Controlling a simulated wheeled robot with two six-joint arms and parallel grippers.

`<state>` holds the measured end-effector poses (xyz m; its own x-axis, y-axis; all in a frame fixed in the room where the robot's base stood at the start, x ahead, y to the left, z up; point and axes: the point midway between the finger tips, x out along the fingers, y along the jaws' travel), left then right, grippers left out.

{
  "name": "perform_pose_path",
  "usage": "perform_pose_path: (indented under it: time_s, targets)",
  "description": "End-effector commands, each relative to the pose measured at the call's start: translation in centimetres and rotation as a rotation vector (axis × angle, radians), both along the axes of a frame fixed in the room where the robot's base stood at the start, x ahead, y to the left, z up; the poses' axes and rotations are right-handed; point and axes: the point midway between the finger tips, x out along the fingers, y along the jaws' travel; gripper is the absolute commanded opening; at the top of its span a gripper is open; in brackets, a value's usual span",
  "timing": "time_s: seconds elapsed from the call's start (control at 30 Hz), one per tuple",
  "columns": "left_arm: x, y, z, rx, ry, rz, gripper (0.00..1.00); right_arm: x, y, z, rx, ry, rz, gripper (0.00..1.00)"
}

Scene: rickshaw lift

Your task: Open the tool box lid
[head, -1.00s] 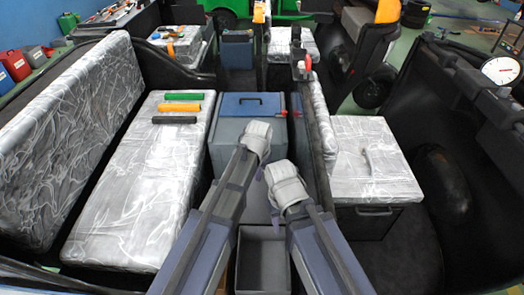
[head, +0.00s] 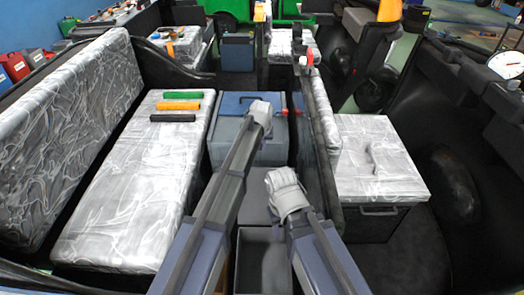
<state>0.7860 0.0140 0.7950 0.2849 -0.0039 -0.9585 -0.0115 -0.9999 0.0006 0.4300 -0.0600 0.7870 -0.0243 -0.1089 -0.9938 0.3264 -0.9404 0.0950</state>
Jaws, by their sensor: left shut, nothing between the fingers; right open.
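The tool box (head: 222,150) is a grey box with a blue panel on its lid (head: 231,104), in the middle of the head view between the seats. The lid looks closed, though my arm covers its middle. My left gripper (head: 261,108) is shut and empty. It is over the lid's right half, and I cannot tell whether it touches. My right gripper (head: 284,186) is open, lower and nearer, in front of the tool box's right side. The fingertips of both grippers are mostly hidden behind their wrists.
A long silver-patterned seat (head: 135,190) lies left, with green, orange and black bars (head: 180,106) on it. A silver-topped box (head: 378,160) stands right, behind a dark divider (head: 325,160). An open grey bin (head: 262,265) is in front. A red item (head: 282,112) shows beside my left gripper.

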Motion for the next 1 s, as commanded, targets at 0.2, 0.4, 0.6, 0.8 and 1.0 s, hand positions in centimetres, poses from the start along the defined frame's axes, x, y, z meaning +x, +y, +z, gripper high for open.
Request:
perform_pose_path:
  time_s: [0.2,0.4,0.6,0.8,1.0]
  targets:
    - [0.9,0.0,-3.5,0.0,0.0,0.0,0.0,0.0,0.0,-3.5,0.0,0.0,0.0,0.5]
    - [1.8,0.0,-6.3,0.0,0.0,0.0,0.0,0.0,0.0,-6.3,0.0,0.0,0.0,0.5]
    - [1.4,0.0,-8.0,0.0,0.001,-0.001,0.0,0.0,0.0,-8.0,0.0,0.0,0.0,0.5]
    - [-1.5,0.1,-7.5,0.0,0.0,0.0,0.0,0.0,0.0,-7.5,0.0,0.0,0.0,0.5]
    - [-1.8,0.0,-7.5,0.0,0.0,0.0,0.0,0.0,0.0,-7.5,0.0,0.0,0.0,0.5]
